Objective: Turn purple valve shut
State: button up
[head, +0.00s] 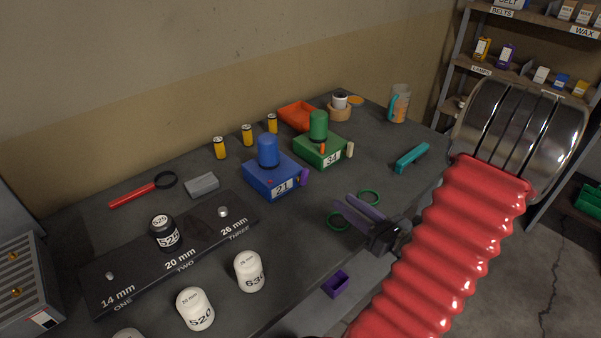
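No oil drum or clear purple valve shows in the head view. A small purple tab (304,177) sticks out at the right side of a blue box (272,184) marked 21; I cannot tell whether it is a valve. A small purple open-topped block (336,284) is at the bench's front edge. My gripper (342,199) has two long purple fingers, apart with nothing seen between them. It is over the bench, in front of and right of the blue box. Green rings (369,197) show beside the fingers and are partly hidden by them.
The grey bench (300,240) holds a green box (322,151), a teal object (412,157), a black sizing board (130,272) and white weights (249,271). Shelves (540,85) stand at the right. Floor shows at the lower right.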

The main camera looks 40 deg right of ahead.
aim_at(307, 175)
jog(key=shift+w, duration=0.3)
jog(key=shift+w+a, duration=0.1)
jog(key=shift+w, duration=6.65)
jog(key=shift+c, duration=0.4)
grip_shut()
